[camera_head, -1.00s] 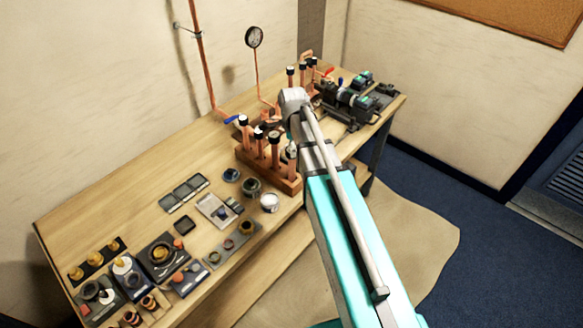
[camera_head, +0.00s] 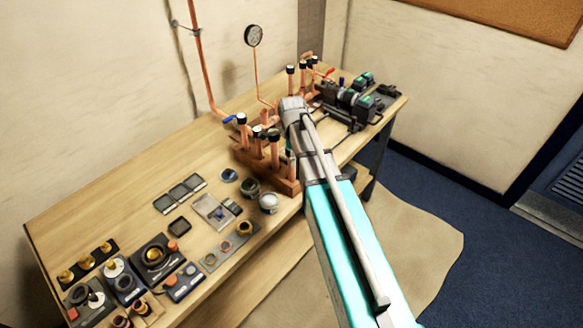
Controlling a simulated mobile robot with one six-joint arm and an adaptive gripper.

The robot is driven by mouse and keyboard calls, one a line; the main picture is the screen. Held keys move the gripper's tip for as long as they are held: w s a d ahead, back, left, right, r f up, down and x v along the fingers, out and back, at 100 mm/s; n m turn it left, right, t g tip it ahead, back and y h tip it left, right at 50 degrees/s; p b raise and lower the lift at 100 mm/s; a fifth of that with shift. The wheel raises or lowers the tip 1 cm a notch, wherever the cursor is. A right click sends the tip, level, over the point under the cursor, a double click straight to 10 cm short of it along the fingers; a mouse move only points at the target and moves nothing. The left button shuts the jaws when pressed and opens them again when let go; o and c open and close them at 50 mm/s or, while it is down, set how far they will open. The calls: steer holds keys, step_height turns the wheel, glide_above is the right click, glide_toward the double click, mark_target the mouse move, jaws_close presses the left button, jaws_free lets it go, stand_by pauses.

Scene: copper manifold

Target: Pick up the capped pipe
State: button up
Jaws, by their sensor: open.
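Several upright copper pipes with dark caps stand in a wooden rack (camera_head: 288,186) near the middle of the bench. One capped pipe (camera_head: 274,150) is at the rack's front, and another capped pipe (camera_head: 242,132) is at its left end. More capped pipes (camera_head: 290,80) stand farther back. I cannot tell which one the task names. The end of my arm reaches over the right side of the rack and hides part of it. My gripper's fingers are hidden behind my wrist, so their distance to any pipe cannot be seen.
The wooden bench (camera_head: 120,195) holds several small trays and fittings at front left. A white cup (camera_head: 268,203) and dark cups stand near the rack. A gauge (camera_head: 253,36) on a thin pipe rises behind. A dark machine (camera_head: 350,100) stands at back right.

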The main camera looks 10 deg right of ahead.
stand_by(0.4)
steer(key=c, duration=0.9)
steer(key=shift+c, duration=0.2)
steer(key=shift+r, duration=0.15)
step_height(320, 180, up, 10)
steer(key=p, duration=1)
stand_by(0.3)
